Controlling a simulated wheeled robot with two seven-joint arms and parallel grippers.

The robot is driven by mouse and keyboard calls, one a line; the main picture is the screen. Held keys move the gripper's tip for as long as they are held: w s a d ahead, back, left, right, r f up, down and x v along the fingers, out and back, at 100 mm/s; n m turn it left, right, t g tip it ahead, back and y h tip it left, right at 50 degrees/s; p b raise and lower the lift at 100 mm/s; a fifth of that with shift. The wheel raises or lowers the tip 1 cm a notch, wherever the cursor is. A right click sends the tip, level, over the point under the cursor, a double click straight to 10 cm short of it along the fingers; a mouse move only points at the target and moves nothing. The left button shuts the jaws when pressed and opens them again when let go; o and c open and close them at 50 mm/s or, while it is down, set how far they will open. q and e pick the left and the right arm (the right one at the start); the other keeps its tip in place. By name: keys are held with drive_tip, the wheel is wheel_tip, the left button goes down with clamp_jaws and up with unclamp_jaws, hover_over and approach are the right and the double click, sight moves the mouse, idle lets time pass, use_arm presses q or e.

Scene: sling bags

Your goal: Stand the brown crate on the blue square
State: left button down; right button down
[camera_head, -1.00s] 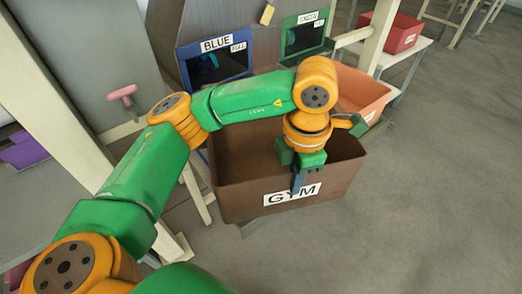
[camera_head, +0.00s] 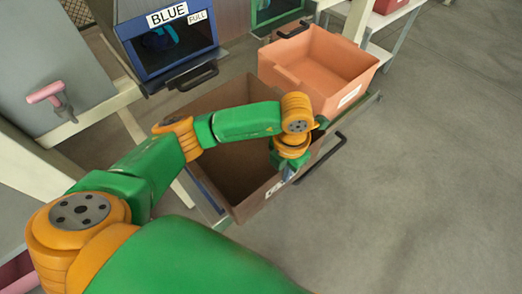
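The brown crate (camera_head: 218,98) is open-topped and looks empty where I can see inside. It stands upright in the middle of the head view, with a white label partly hidden on its near right wall. My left arm crosses over it. My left gripper (camera_head: 289,174) points down at the rim of that labelled wall; its fingers are small and partly hidden, so I cannot tell whether they are closed on the wall. My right gripper is not in view. I see no blue square on the visible floor.
An orange crate (camera_head: 325,60) stands just behind the brown one. A blue-framed bay marked BLUE and FULL (camera_head: 170,48) is at the back left. A black handle (camera_head: 322,160) sticks out right of the brown crate. Grey floor (camera_head: 430,180) at right is clear.

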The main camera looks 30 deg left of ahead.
use_arm(q)
drive_tip(key=w+a+f+p, duration=0.1)
drive_tip(key=w+a, duration=0.2)
drive_tip(key=a, duration=0.4)
drive_tip(key=shift+a+p, duration=0.2)
drive_tip(key=shift+p, duration=0.1)
drive_tip(key=shift+f, duration=0.1)
drive_tip(key=c, duration=1.4)
unclamp_jaws()
drive_tip(key=shift+f, duration=0.1)
drive_tip(key=shift+c, duration=0.2)
drive_tip(key=o, duration=0.4)
drive_tip(key=shift+c, duration=0.2)
drive_tip(key=shift+o, duration=0.2)
